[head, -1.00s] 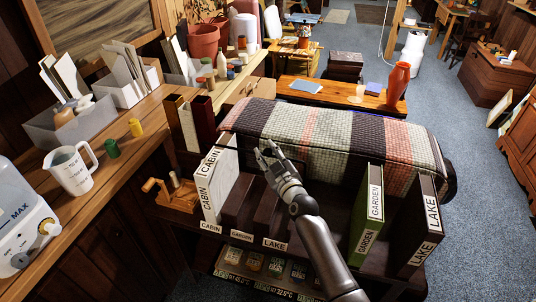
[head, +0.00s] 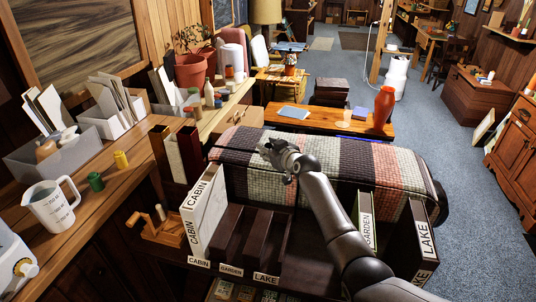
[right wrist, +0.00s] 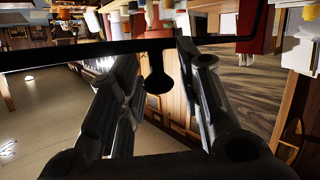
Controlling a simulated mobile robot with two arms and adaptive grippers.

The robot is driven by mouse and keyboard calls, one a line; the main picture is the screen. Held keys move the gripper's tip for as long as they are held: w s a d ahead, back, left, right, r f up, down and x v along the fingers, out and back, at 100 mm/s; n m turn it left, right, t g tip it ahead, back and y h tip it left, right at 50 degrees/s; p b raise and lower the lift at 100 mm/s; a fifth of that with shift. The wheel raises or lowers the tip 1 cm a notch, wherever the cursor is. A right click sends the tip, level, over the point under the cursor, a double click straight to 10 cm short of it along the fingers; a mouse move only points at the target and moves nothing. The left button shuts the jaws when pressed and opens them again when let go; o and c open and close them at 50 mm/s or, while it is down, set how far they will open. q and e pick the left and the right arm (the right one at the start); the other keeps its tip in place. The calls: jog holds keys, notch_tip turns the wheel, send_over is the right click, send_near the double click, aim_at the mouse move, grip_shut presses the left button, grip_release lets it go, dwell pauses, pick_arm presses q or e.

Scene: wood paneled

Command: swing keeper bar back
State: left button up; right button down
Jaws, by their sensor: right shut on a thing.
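My right gripper (head: 281,158) is over the left part of a striped woven cover (head: 335,165), behind the upright boards. In the right wrist view, a thin dark keeper bar (right wrist: 90,52) crosses the top of the picture. A dark knob (right wrist: 157,82) hangs below it between my fingers, and the gripper is shut on this part. The bar is too thin and dark to follow clearly in the head view, and the gripper hides part of it. My left gripper is not in view.
A white CABIN board (head: 203,215), a GARDEN board (head: 365,218) and a dark LAKE board (head: 422,240) stand in the rack. Dark low dividers (head: 265,240) stand between them. A wooden counter with a measuring jug (head: 50,207) is at left. Blue floor is open at right.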

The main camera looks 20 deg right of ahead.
jog(key=shift+w+d+r, duration=0.2)
jog(key=shift+r, duration=0.35)
jog(key=c, duration=1.4)
grip_release()
jog(key=shift+o, duration=1.2)
jog(key=shift+w, duration=0.15)
jog(key=shift+w+f, duration=0.2)
jog(key=shift+f, duration=0.05)
jog(key=shift+s+f, duration=0.2)
jog(key=shift+v, duration=5.9)
